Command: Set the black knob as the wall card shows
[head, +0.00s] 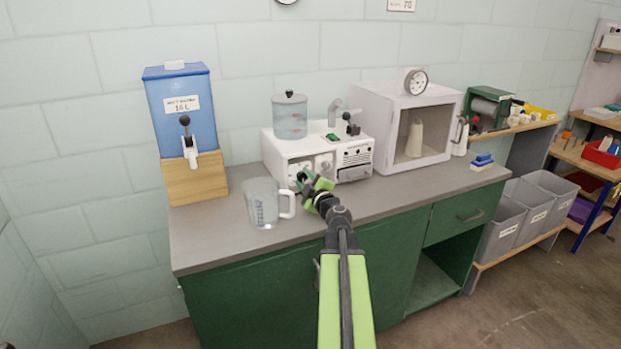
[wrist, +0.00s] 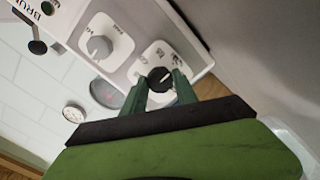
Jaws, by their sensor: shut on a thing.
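The black knob (wrist: 160,78) shows in the wrist view on a white dial plate of the white machine (head: 290,150). A pale pointer mark runs across its face; the printing around it is too small to read. My gripper (wrist: 158,86) has its two green fingers on either side of the knob, shut on it. In the head view my gripper (head: 306,181) is at the machine's front and hides the black knob. The wall card (head: 401,5) is at the top edge of the head view, cut off, with "70" in part legible.
A grey knob (wrist: 99,47) sits beside the black one. A clear jug (head: 264,204) stands on the counter just left of my gripper. A blue water tank (head: 182,108) is at the left, a white open-fronted box (head: 378,120) at the right. The counter front is clear.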

